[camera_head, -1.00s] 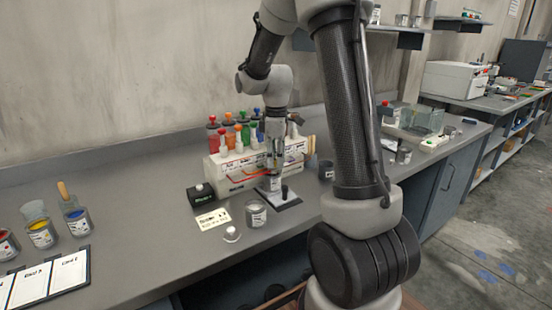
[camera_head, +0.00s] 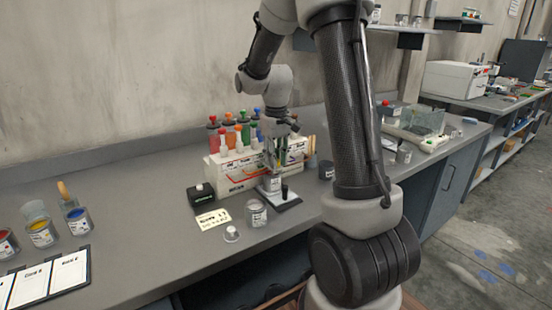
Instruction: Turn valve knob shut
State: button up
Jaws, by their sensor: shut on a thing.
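A white manifold box (camera_head: 232,178) with coloured bottles and red lines on its front stands against the wall. My gripper (camera_head: 274,172) points down at the right part of its front. It is shut on what looks like the valve knob, which is mostly hidden by the fingers. A small labelled can (camera_head: 271,183) on a white plate (camera_head: 288,204) is just below the fingers. I cannot tell how far the knob is turned.
A black box (camera_head: 201,194), a yellow card (camera_head: 213,219), a glass jar (camera_head: 256,213) and a white-topped knob (camera_head: 231,234) stand in front. A dark cup (camera_head: 326,170) is to the right. Paint jars (camera_head: 41,233) are at the left.

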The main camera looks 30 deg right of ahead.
jog(key=m, duration=0.4)
jog(key=shift+m, duration=2.3)
jog(key=o, duration=1)
jog(key=shift+o, duration=0.2)
notch_tip(320, 180, up, 12)
